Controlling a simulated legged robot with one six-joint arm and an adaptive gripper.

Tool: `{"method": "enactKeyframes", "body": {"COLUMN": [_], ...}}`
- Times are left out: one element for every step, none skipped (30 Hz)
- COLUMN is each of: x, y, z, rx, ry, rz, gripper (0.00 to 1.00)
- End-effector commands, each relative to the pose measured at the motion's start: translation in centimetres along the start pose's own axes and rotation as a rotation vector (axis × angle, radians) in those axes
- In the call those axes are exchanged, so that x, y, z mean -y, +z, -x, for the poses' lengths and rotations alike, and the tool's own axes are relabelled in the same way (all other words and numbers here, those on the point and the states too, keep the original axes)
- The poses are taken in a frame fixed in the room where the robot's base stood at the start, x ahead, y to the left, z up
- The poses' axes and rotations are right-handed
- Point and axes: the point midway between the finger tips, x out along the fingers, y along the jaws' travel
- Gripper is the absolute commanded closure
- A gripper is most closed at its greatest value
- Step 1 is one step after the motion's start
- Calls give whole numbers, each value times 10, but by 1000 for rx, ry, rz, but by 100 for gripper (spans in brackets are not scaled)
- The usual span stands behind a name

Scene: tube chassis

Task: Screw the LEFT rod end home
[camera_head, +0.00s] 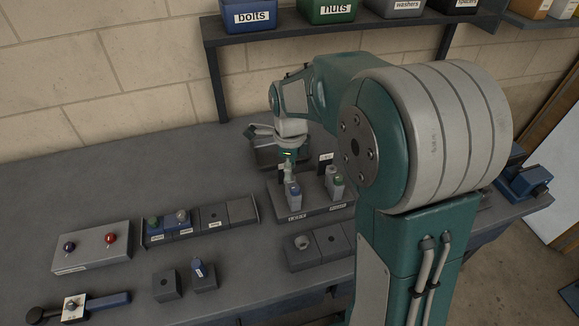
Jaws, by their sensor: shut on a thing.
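The dark fixture (312,209) stands on the bench with a label at its front left that seems to read LEFT and another at its right. My gripper (288,157) points down over the left place. It is shut on a small pale piece, which I take for the left rod end (289,170). The fingertips are small and partly hidden, so I cannot tell how far the piece is seated in the part below.
A rack (228,224) with green and grey knobs stands left of the fixture. A grey box (92,247) with dark and red knobs is further left. Small blocks (166,286) and a low block (303,255) sit in front. A shelf (300,30) with bins is behind.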

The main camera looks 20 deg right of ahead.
Motion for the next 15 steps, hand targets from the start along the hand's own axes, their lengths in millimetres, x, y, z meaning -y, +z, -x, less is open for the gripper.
{"method": "enactKeyframes", "body": {"x": [0, 0, 0, 0, 0, 0, 0, 0, 0, 0, 0, 0, 0, 0, 0], "y": [0, 0, 0, 0, 0, 0, 0, 0, 0, 0, 0, 0, 0, 0, 0], "z": [0, 0, 0, 0, 0, 0, 0, 0, 0, 0, 0, 0, 0, 0, 0], "rx": [0, 0, 0, 0, 0, 0, 0, 0, 0, 0, 0, 0, 0, 0, 0], "ry": [1, 1, 1, 1, 1, 1, 1, 1, 1, 1, 1, 1, 1, 1, 1], "rz": [51, 85, 130, 163, 194, 229, 249, 266, 279, 285, 287, 287, 286, 286, 285], "gripper": [100, 100, 100, 100, 100, 100, 100, 100, 100, 100, 100, 100, 100, 100, 100]}}
